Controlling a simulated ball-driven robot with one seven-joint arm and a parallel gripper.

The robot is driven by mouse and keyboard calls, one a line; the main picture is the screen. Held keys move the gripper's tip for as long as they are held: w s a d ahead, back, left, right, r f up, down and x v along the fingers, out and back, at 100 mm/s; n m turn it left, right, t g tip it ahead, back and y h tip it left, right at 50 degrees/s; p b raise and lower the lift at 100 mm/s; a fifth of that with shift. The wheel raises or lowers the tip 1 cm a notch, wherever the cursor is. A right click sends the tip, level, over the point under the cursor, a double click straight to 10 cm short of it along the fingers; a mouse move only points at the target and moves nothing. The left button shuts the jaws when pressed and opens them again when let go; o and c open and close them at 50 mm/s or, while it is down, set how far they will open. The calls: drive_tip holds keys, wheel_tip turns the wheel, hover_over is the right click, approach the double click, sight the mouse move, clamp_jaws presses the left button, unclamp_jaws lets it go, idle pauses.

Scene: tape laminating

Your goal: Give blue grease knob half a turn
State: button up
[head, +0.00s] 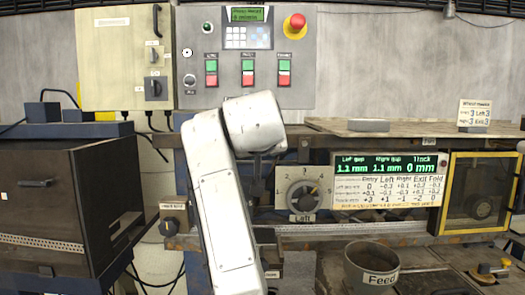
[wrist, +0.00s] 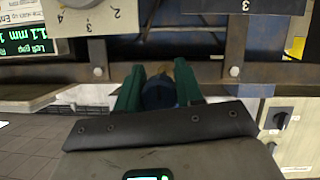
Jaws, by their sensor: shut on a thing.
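The dark blue grease knob (wrist: 158,92) shows in the wrist view, at the centre, below a metal rail. My gripper (wrist: 160,85) has its two green fingers on either side of the knob and is shut on it. Part of the knob is hidden between the fingers and behind the dark plate of my gripper. A small yellowish bit shows just beyond the knob. In the head view my white arm covers this spot, and neither the knob nor the fingertips can be made out.
The Left dial (head: 303,194) and the green-text display (head: 390,165) stand right of my arm. A small panel with a knob (head: 173,220) is to its left. The Feed pot (head: 372,268) is at lower right. A metal rail (wrist: 205,72) runs close to my fingers.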

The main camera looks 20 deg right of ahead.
drive_tip(key=shift+f, duration=0.45)
drive_tip(key=o, duration=1)
drive_tip(key=shift+r, duration=0.3)
drive_tip(key=b+v, duration=0.2)
drive_tip(key=v, duration=0.8)
drive_tip(key=shift+s+a+r, duration=0.1)
drive_tip(key=shift+s, duration=0.25)
